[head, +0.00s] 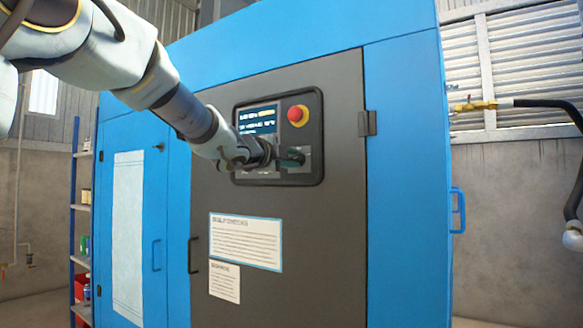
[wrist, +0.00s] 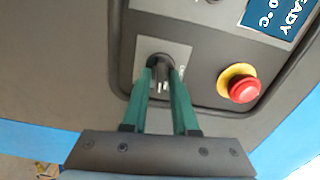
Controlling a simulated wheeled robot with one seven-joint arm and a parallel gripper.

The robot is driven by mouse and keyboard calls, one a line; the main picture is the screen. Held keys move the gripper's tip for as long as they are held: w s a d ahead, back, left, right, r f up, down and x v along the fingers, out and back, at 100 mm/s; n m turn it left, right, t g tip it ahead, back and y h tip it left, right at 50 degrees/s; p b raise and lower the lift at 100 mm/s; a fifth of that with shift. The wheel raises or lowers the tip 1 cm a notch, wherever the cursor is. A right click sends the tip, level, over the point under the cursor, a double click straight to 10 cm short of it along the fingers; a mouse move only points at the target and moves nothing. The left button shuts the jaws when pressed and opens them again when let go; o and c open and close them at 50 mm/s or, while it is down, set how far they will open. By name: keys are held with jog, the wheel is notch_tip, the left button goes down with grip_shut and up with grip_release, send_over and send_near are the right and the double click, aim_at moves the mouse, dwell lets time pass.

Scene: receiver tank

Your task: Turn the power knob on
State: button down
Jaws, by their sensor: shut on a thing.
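The power knob (wrist: 158,62) is a dark knob on a light grey plate (wrist: 181,50) of the control panel. My gripper (wrist: 163,74) has two green fingers, which are shut on the knob from either side in the wrist view. In the head view my gripper (head: 292,157) reaches the lower right of the panel, below the red button. There the knob is hidden by the fingers. The knob's exact angle is hard to tell.
A red stop button on a yellow collar (head: 297,115) sits just above my gripper. A lit screen (head: 258,120) is to its left; the wrist view shows "READY" on it (wrist: 272,16). The grey cabinet door (head: 330,230) has paper notices (head: 246,242) and a handle.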

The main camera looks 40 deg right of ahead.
jog(key=shift+f+m+b, duration=0.1)
jog(key=shift+m+b, duration=0.2)
jog(key=shift+m, duration=0.2)
dwell(0.3)
jog(key=c, duration=0.9)
grip_release()
jog(key=v, duration=1.1)
